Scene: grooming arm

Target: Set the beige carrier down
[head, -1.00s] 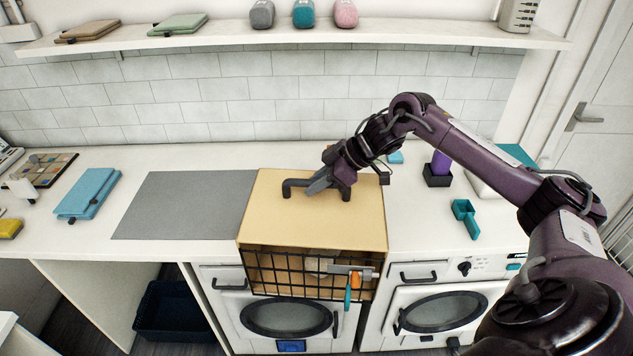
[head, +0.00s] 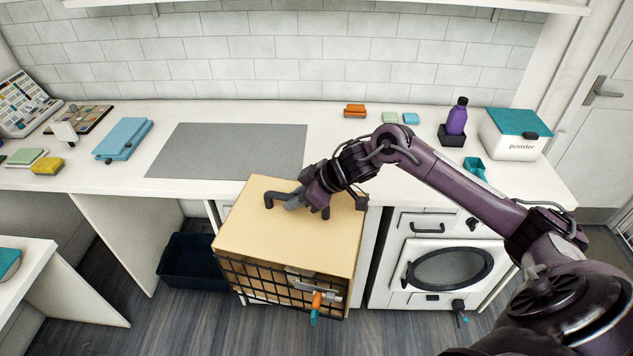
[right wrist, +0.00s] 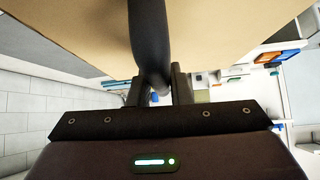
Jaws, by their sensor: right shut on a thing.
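The beige carrier (head: 285,235) is a box with a black wire door (head: 265,280) on its front and an orange and teal latch (head: 316,305). My right gripper (head: 296,202) is shut on the black handle on its top. In the right wrist view the dark handle (right wrist: 148,45) runs between the fingers, with the beige top (right wrist: 220,30) beyond. The carrier is in front of the counter's front edge, turned a little, and its underside is hidden. I cannot tell its exact gap to the counter. My left gripper is out of view.
A bare grey mat (head: 228,150) lies on the white counter (head: 345,150), behind and left of the carrier. A purple bottle (head: 457,118) and a powder box (head: 515,135) stand at the right. A dark bin (head: 190,262) is on the floor below. A front-loading machine (head: 440,265) is at the right.

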